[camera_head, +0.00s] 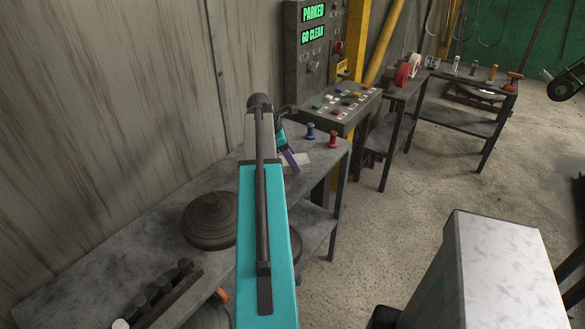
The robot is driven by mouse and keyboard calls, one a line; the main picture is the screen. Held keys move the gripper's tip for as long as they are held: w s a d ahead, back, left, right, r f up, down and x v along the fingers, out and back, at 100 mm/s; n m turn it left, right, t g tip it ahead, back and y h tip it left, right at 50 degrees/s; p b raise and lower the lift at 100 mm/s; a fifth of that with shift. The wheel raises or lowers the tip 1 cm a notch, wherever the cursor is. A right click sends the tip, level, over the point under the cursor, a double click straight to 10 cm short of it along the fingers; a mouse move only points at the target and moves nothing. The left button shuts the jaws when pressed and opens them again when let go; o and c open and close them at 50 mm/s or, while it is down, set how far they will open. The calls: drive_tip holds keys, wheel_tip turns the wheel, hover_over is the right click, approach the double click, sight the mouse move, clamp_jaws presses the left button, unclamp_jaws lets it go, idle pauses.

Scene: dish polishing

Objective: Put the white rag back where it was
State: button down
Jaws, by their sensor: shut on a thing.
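My gripper (289,157) points down over the far end of the near grey bench (130,247), partly hidden behind my teal arm. A pale, flat thing (301,163), which looks like the white rag, shows at its fingertips. My gripper is shut on it. The fingers are small in this view, and part of the rag is hidden behind the fingers and arm. I cannot tell whether the rag touches the bench top.
A blue peg (310,132) and a red peg (333,139) stand just right of my gripper. A dark round disc (210,218) and a rack of dark cylinders (160,290) sit nearer. Open floor (400,220) lies right.

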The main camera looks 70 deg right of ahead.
drive_tip(key=shift+f+p, duration=0.55)
drive_tip(key=shift+f, duration=1.15)
drive_tip(key=shift+f, duration=0.15)
drive_tip(key=c, duration=0.8)
unclamp_jaws()
drive_tip(key=shift+r, duration=0.2)
drive_tip(key=b+v, duration=0.2)
drive_tip(key=v, duration=0.8)
drive_tip(key=shift+w+r, duration=0.2)
drive_tip(key=shift+r, duration=0.15)
drive_tip(key=shift+w+a+r, duration=0.15)
drive_tip(key=shift+a+r, duration=0.05)
drive_tip(key=shift+r, duration=0.3)
